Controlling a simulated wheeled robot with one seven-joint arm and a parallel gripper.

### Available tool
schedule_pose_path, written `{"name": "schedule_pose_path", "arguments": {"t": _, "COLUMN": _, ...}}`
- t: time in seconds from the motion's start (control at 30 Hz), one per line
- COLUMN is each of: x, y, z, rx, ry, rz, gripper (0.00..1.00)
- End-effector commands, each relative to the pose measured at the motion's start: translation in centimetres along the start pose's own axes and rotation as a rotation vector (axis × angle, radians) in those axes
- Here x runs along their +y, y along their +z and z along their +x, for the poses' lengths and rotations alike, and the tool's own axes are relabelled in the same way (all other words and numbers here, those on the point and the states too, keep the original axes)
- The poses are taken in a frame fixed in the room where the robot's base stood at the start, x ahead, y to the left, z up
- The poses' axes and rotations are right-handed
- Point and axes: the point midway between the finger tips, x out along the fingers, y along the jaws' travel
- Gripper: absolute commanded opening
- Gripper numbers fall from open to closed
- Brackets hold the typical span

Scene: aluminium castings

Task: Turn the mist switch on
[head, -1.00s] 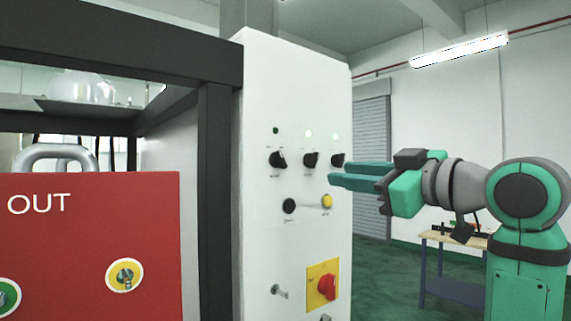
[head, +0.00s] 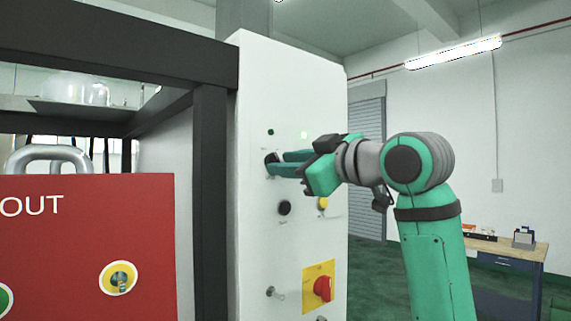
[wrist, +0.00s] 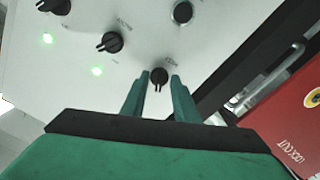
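The control panel (head: 300,255) is white, with a row of black rotary switches. The leftmost switch (head: 271,158) sits under a dark, unlit lamp (head: 270,132). Its label is too small to read, so I cannot confirm it is the mist switch. My gripper (head: 277,164) is at this switch. In the wrist view, my open gripper (wrist: 160,82) has one finger on each side of the same switch (wrist: 159,76), with a thin gap showing at each finger. The middle switch (wrist: 110,42) and right switch (wrist: 55,5) show beyond the fingers; my arm hides them in the head view.
A black button (head: 284,208) and a yellow button (head: 323,203) lie below the switches. A red knob on a yellow plate (head: 320,288) is lower. A dark frame post (head: 211,200) and a red box (head: 80,240) stand left. A workbench (head: 505,255) is at right.

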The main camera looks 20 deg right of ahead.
Motion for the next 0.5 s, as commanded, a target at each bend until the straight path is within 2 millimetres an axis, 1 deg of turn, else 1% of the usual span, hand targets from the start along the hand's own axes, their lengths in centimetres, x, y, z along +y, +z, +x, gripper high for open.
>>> {"name": "schedule_pose_path", "arguments": {"t": 0.1, "x": 0.01, "y": -0.01, "z": 0.56, "rx": 0.001, "ry": 0.000, "rz": 0.001, "gripper": 0.27}}
{"name": "schedule_pose_path", "arguments": {"t": 0.37, "x": 0.03, "y": -0.02, "z": 0.66, "rx": 0.001, "ry": 0.001, "rz": 0.000, "gripper": 0.27}}
{"name": "schedule_pose_path", "arguments": {"t": 0.4, "x": 0.03, "y": -0.02, "z": 0.66, "rx": 0.001, "ry": 0.001, "rz": 0.000, "gripper": 0.23}}
{"name": "schedule_pose_path", "arguments": {"t": 0.5, "x": 0.02, "y": -0.02, "z": 0.65, "rx": 0.001, "ry": 0.001, "rz": 0.000, "gripper": 0.00}}
